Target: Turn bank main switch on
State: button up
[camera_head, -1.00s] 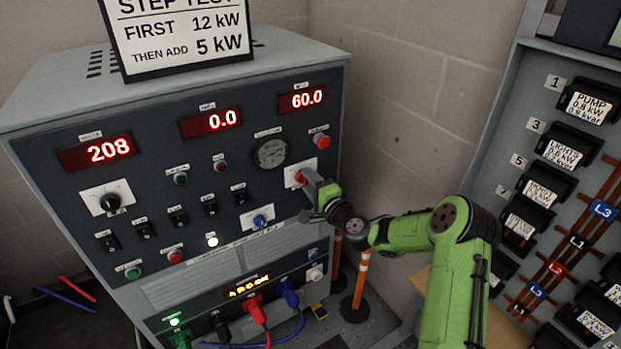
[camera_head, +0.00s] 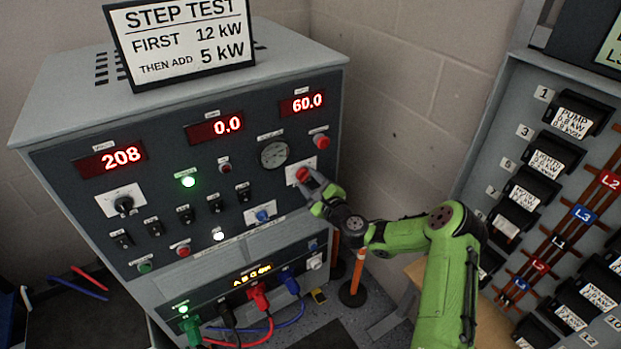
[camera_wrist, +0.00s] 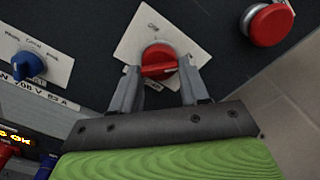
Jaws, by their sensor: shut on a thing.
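The red rotary switch (camera_head: 302,174) sits on a white plate at the right of the grey load-bank panel (camera_head: 120,280). In the wrist view the red switch knob (camera_wrist: 158,60) lies between my two fingers, with its bar about level in the picture. My gripper (camera_head: 312,185) is shut on this knob; in the wrist view my gripper (camera_wrist: 160,76) has one finger at each side of it. A green lamp (camera_head: 188,181) on the panel is lit.
A red mushroom button (camera_wrist: 270,25) is close to the right of the knob. A blue selector (camera_wrist: 28,64) is to the left. The displays read 208, 0.0 and 60.0. An orange-striped post (camera_head: 357,272) stands below my arm. A breaker panel (camera_head: 490,150) is at the right.

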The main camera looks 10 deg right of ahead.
jog(key=shift+f+m, duration=0.15)
jog(key=shift+m, duration=0.15)
jog(key=o, duration=1.1)
jog(key=shift+c, duration=0.2)
jog(key=shift+s, duration=0.1)
jog(key=v, duration=1.5)
jog(key=shift+s+b, duration=0.25)
jog(key=shift+b, duration=0.1)
jog(key=shift+d, duration=0.15)
